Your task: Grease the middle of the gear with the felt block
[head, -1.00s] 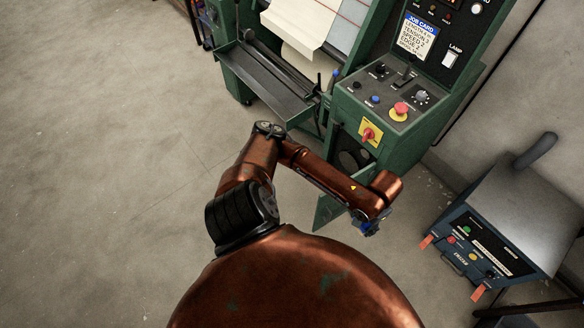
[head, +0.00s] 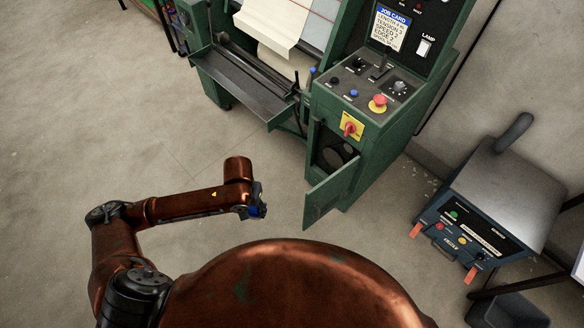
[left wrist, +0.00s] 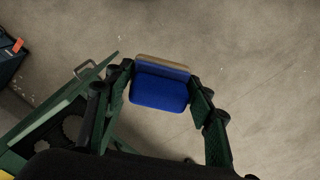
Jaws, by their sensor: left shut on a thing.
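My left gripper (head: 257,204) is shut on a felt block (left wrist: 160,92), which is blue with a tan edge in the left wrist view. The two fingers of the left gripper (left wrist: 165,95) press on its sides. In the head view the block is a small blue patch at the end of my left arm, left of the open cabinet door. The gear (left wrist: 73,127) shows partly inside the dark opening in the left wrist view, apart from the block. In the head view a round dark shape (head: 334,157) shows in the cabinet opening. My right gripper is not in view.
The green cabinet door (head: 330,197) stands open, with a handle (left wrist: 84,69) on it. The green machine (head: 385,140) carries a red stop button (head: 378,103) and a red-yellow switch (head: 349,126). A blue-grey unit (head: 500,195) stands at right. Floor at left is clear.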

